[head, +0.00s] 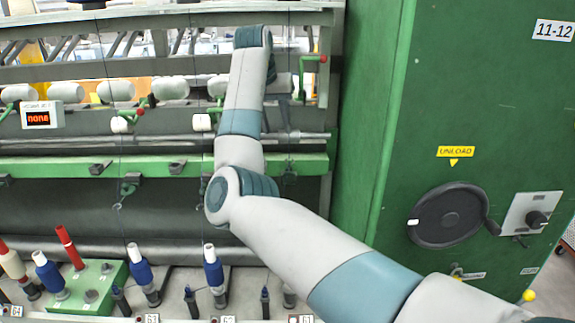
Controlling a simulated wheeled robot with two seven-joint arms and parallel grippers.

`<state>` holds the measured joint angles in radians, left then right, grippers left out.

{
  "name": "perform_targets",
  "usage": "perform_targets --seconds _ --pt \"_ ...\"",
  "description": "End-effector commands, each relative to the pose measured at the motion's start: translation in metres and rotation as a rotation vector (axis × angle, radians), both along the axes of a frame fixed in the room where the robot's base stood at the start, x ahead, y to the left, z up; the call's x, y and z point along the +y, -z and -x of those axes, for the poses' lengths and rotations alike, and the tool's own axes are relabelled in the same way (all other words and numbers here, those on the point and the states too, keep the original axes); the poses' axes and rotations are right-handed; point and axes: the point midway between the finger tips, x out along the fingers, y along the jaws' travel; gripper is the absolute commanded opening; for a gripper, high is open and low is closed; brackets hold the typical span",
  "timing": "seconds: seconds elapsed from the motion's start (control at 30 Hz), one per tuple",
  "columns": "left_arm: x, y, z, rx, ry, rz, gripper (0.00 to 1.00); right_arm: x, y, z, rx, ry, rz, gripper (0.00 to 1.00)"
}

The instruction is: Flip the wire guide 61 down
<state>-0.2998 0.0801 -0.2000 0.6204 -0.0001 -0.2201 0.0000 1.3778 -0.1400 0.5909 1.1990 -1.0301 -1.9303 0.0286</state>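The position label 61 (301,319) is at the bottom edge, partly behind my arm. Above it, a green lever with a red knob (323,58) stands out at the right end of the upper frame. I cannot tell whether this is wire guide 61. A small dark fitting (290,168) sits on the green rail below, just right of my arm. My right arm reaches up from the lower right, and its wrist end is left of the red knob. My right gripper (271,62) is mostly hidden by the wrist, so its fingers are unclear. My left gripper is out of view.
A green cabinet (375,100) with a black handwheel (447,215) stands at the right. A green rail (60,166) crosses the frame. Another red-knobbed lever (140,112) is at the left. Bobbins, including a blue one (213,272), stand along the bottom.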

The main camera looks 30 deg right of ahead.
Motion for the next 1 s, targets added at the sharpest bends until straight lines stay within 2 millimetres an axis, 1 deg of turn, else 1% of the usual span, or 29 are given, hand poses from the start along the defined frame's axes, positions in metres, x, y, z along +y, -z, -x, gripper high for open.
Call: perform_targets --seconds 0.27,0.47,0.67,1.0 --pt "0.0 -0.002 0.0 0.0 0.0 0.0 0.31 -0.002 0.003 -0.001 0.0 0.0 0.0 0.38" --pt "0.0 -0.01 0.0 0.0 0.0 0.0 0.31 -0.007 0.017 -0.004 0.001 0.0 0.0 0.38" --pt "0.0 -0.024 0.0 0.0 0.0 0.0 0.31 -0.018 0.044 -0.01 0.003 0.0 0.0 0.38" --pt "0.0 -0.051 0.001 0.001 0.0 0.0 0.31 -0.038 0.1 -0.022 0.003 -0.001 0.0 0.38"
